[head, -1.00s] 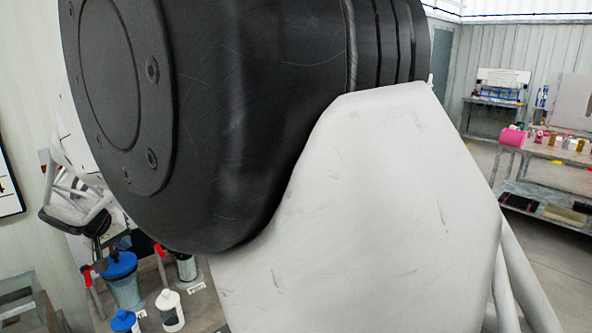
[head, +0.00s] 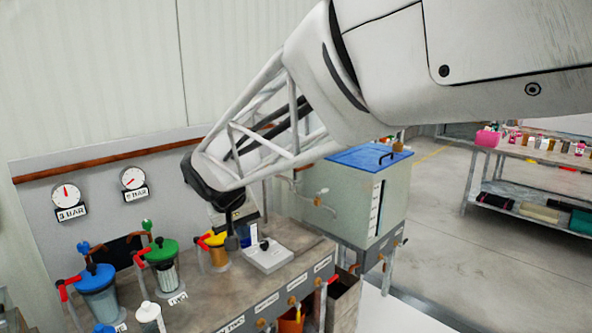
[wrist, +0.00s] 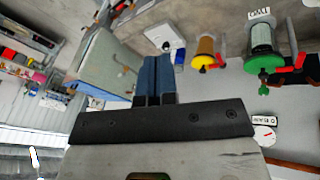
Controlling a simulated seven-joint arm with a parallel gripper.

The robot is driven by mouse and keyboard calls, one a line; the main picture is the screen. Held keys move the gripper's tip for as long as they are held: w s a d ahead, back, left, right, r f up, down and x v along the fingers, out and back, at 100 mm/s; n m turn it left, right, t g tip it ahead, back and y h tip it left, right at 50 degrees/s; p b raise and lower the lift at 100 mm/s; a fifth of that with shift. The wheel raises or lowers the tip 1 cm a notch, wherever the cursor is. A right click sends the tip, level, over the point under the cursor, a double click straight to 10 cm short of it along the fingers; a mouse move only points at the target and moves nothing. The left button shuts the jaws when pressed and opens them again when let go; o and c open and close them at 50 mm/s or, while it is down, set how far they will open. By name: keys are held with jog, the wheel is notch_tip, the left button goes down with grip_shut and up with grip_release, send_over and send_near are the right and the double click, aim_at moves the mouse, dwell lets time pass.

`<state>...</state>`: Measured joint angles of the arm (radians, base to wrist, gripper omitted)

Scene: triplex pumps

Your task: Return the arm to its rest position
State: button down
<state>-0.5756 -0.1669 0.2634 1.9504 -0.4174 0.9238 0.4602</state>
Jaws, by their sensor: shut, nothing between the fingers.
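My gripper (head: 232,242) hangs over the pump bench in the head view, at the end of my white lattice arm. In the wrist view my gripper's two blue fingers (wrist: 157,72) lie side by side, shut with nothing between them. The fingertips appear close to a white box (head: 267,255) in the head view; I cannot tell the gap. The yellow-topped pump (head: 217,250) stands just left of the fingers, partly hidden. The green-topped pump (head: 165,265) and blue-topped pump (head: 98,290) stand further left.
A grey-green tank with a blue lid (head: 365,158) stands right of the bench (head: 215,308). Two gauges (head: 66,196) hang on the back panel. White bottles (head: 149,318) stand at the front. A shelf table (head: 540,160) is far right. The floor between is clear.

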jog(key=s+d+m, duration=0.1)
jog(key=s+d, duration=0.4)
jog(key=d, duration=0.7)
jog(key=s+d+f+m+g+y, duration=0.1)
jog(key=s+d+f+m, duration=0.2)
jog(key=s+d, duration=1.5)
jog(key=s+f, duration=0.1)
jog(key=s, duration=0.3)
jog(key=shift+d+f+y, duration=0.15)
jog(key=shift+y, duration=0.25)
